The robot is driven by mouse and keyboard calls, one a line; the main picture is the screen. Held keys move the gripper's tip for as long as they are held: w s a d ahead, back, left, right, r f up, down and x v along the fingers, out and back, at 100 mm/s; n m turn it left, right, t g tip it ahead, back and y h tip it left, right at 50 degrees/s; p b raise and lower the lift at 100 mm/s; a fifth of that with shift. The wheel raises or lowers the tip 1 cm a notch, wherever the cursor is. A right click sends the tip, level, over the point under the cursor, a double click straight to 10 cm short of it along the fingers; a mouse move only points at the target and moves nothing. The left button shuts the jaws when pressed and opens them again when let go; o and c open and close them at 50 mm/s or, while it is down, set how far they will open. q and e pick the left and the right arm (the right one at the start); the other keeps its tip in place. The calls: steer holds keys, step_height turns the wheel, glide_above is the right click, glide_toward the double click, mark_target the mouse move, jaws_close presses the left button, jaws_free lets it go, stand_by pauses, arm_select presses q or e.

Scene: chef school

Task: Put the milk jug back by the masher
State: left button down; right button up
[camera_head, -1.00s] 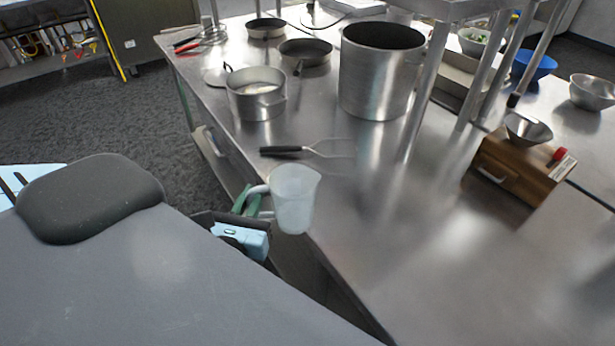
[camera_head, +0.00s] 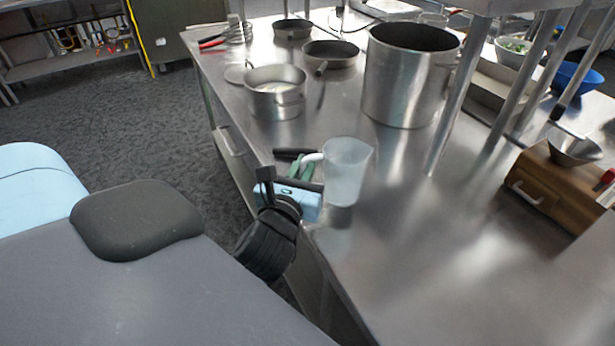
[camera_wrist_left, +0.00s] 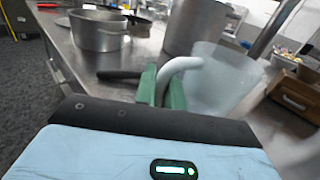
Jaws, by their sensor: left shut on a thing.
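The milk jug (camera_head: 347,172) is a translucent whitish pitcher, upright over the front edge area of the steel counter. My left gripper (camera_head: 301,172) is shut on its handle. In the left wrist view the green fingertips (camera_wrist_left: 162,88) close around the white handle of the jug (camera_wrist_left: 222,80). I cannot tell whether the jug's base touches the counter. The masher's black handle (camera_head: 292,153) lies on the counter just behind the gripper; its wire head is hidden behind the jug. The black handle also shows in the left wrist view (camera_wrist_left: 118,75). My right gripper is not in view.
A saucepan (camera_head: 275,92) and a large stockpot (camera_head: 408,75) stand behind the jug. A wooden box (camera_head: 553,185) with a metal bowl (camera_head: 574,146) is at the right. A shelf post (camera_head: 462,90) rises right of the stockpot. The front-right counter (camera_head: 420,270) is clear.

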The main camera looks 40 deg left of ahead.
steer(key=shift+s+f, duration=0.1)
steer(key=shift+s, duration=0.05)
